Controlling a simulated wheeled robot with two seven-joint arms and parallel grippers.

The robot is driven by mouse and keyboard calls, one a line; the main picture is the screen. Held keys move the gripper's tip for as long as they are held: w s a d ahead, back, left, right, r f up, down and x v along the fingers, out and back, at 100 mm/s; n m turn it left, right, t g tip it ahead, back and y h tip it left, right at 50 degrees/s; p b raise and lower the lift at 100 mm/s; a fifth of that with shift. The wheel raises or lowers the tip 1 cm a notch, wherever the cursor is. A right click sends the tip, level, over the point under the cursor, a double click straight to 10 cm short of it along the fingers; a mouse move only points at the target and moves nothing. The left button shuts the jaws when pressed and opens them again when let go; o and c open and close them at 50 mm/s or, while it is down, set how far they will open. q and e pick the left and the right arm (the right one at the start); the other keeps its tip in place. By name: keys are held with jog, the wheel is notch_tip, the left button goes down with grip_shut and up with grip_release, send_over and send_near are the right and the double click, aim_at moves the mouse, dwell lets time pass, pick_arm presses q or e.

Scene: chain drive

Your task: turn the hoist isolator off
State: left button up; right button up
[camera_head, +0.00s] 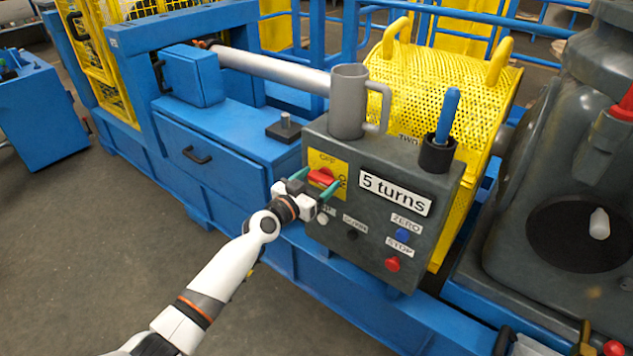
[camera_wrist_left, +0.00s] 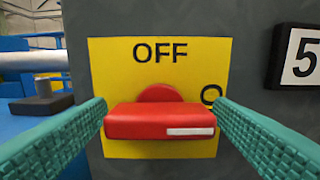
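The hoist isolator is a red handle (camera_head: 322,176) on a yellow plate (camera_head: 329,162) at the left of the grey control box's face. In the left wrist view the handle (camera_wrist_left: 155,122) lies level, its white mark at the right end, towards a partly hidden label starting with "O". "OFF" is printed above it on the plate (camera_wrist_left: 107,60). My left gripper (camera_head: 312,185) is open, with its teal fingers at the left and right of the handle; they also show in the left wrist view (camera_wrist_left: 160,110). I cannot tell whether either finger touches it. My right gripper is not seen.
The control box (camera_head: 440,213) also carries a "5 turns" sign (camera_head: 395,193), a blue ZERO button (camera_head: 403,235) and a red STOP button (camera_head: 393,264). A grey mug (camera_head: 347,100) and a blue-handled tool in a black cup (camera_head: 437,155) stand on top. Open floor lies at lower left.

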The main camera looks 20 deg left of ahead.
pick_arm(q)
jog(key=c, duration=0.7)
jog(key=shift+o, duration=0.2)
